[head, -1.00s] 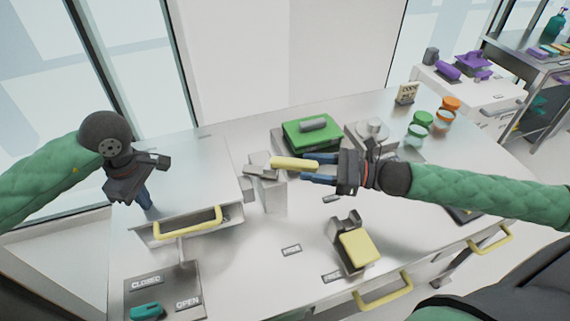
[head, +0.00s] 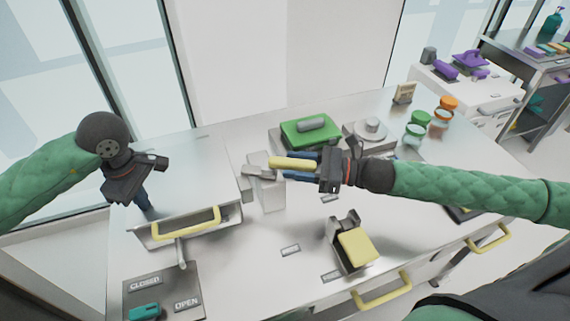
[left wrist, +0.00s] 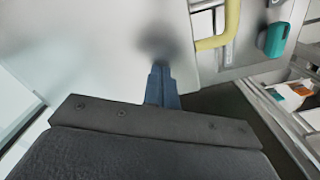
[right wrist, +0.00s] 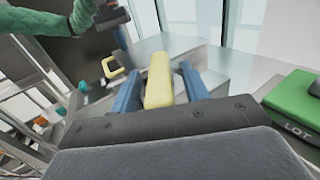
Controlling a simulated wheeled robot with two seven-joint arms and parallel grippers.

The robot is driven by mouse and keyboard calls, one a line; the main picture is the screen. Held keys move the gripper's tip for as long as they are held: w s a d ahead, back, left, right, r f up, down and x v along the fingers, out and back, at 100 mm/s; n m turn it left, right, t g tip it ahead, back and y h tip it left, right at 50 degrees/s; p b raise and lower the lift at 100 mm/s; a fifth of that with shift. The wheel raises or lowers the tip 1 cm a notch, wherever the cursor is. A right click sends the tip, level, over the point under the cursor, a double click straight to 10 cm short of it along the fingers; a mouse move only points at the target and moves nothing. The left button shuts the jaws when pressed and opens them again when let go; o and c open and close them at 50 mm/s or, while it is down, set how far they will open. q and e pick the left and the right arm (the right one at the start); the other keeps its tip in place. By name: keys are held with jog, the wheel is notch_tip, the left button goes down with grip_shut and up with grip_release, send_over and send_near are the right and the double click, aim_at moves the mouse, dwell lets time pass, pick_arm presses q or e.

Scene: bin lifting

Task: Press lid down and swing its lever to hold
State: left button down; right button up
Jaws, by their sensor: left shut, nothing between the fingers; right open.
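A yellow lever bar (head: 292,163) sticks out to the right from a grey metal post (head: 268,192); it also shows in the right wrist view (right wrist: 158,85). My right gripper (head: 308,164) is open, with one blue finger on either side of the bar. I cannot tell which part is the lid. My left gripper (head: 143,204) is shut and empty above the left of the worktop, fingers pointing down.
A yellow-handled drawer or tray (head: 187,222) lies near the left gripper. A plate with a teal lever (head: 145,312) reads CLOSED and OPEN. A yellow-padded grey device (head: 355,246) stands front right.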

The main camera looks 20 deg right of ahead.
pick_arm(q)
jog(key=shift+s+f, duration=0.1)
jog(key=shift+f, duration=0.1)
pick_arm(e)
grip_shut()
jog(key=shift+w+g, duration=0.15)
jog(key=shift+g, duration=0.15)
jog(key=shift+w+d+n+g+y, duration=0.15)
jog(key=shift+w+n+g+y, duration=0.3)
jog(key=shift+n+g, duration=0.7)
jog(key=shift+w+d+n+g+y, duration=0.25)
jog(key=shift+w+n+g, duration=0.45)
jog(key=shift+g, duration=0.9)
jog(key=shift+w+d+n+g+y, duration=0.1)
jog(key=shift+w+n+g+y, duration=0.3)
jog(key=shift+n+g, duration=0.8)
jog(key=shift+g, duration=0.35)
